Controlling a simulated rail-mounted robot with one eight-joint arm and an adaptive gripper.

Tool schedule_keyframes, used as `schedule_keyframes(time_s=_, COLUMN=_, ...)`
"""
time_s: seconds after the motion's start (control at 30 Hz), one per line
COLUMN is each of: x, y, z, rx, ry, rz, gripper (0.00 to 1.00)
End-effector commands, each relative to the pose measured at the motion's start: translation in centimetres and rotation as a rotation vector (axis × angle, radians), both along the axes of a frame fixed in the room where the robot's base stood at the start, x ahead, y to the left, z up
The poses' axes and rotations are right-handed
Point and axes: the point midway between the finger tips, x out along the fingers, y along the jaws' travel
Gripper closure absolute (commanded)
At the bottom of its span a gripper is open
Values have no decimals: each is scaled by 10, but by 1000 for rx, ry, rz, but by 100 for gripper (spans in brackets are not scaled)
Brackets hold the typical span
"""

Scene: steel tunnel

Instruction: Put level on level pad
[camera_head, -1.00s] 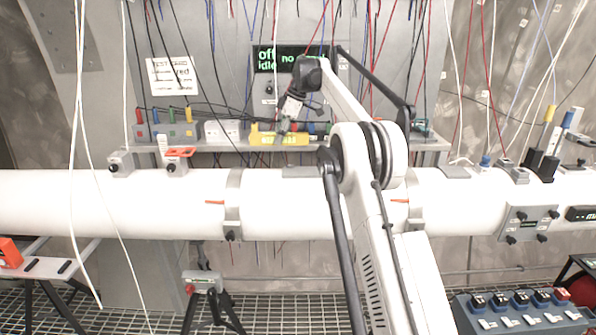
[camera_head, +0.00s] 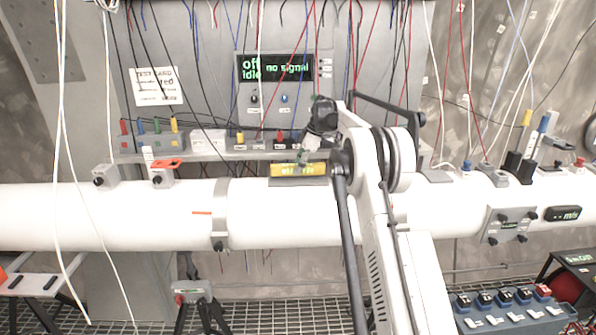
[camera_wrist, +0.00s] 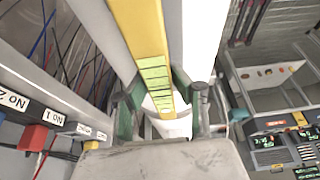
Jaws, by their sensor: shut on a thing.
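The level (camera_head: 300,170) is a yellow bar with a green display. My gripper (camera_head: 301,158) is shut on it from above, with the dark wrist up and to the right. The grey level pad (camera_head: 298,182) lies on top of the white pipe, directly below the level in the head view. I cannot tell whether the level touches the pad or hovers just over it. In the wrist view the yellow level (camera_wrist: 141,42) runs lengthwise between the green fingers of my gripper (camera_wrist: 160,105).
The white pipe (camera_head: 120,215) crosses the view, with a clamp band (camera_head: 220,215) left of the pad. A shelf (camera_head: 200,153) with coloured plugs runs behind it. Hanging wires and a signal display (camera_head: 278,68) are at the back. Grey fixtures (camera_head: 515,225) stand on the right.

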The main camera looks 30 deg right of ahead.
Motion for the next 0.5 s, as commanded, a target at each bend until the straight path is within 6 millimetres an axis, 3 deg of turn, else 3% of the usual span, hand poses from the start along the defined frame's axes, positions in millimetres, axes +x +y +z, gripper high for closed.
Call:
schedule_keyframes(time_s=0.17, x=0, y=0, z=-16, rx=0, ry=0, rz=0, gripper=100)
schedule_keyframes(time_s=0.5, x=0, y=0, z=-20, rx=0, ry=0, rz=0, gripper=100)
